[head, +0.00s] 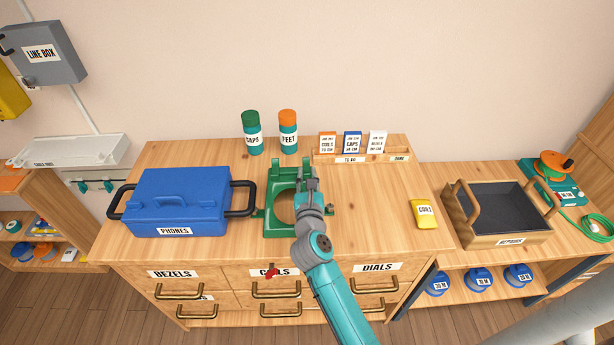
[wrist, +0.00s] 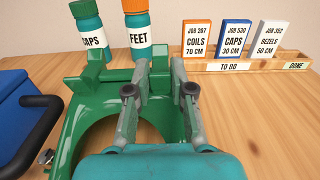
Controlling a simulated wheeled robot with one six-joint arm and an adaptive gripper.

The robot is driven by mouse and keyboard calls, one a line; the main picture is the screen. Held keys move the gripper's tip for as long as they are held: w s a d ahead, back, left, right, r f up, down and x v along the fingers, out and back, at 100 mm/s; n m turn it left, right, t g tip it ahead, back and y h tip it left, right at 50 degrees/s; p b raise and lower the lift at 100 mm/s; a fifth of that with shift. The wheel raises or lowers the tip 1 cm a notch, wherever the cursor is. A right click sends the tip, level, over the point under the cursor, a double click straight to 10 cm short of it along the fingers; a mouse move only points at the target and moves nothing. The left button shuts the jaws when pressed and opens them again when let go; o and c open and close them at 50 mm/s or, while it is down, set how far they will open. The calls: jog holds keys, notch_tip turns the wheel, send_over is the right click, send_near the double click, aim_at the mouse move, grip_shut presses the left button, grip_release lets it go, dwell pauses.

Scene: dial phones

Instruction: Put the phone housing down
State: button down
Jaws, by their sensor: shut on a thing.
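The phone housing (head: 270,219) is green, with a large round opening and raised prongs at its back. It is at the middle of the wooden cabinet top (head: 374,205) and looks upright. It fills the left and centre of the wrist view (wrist: 78,120). My gripper (head: 307,178) is shut on the right side of the housing. In the wrist view, its two grey fingers (wrist: 158,72) stand either side of a green part. My wrist hides some of the housing's right side. I cannot tell whether its underside touches the wood.
A blue PHONES case (head: 180,195) stands left. CAPS (head: 252,135) and FEET (head: 288,135) bottles stand behind, with a card rack (head: 350,157) at back right. A yellow packet (head: 424,212) lies right. The wood between housing and packet is clear. A REPAIRS crate (head: 480,235) stands further right.

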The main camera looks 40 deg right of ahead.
jog(key=c, duration=1)
grip_release()
jog(key=v, duration=1.2)
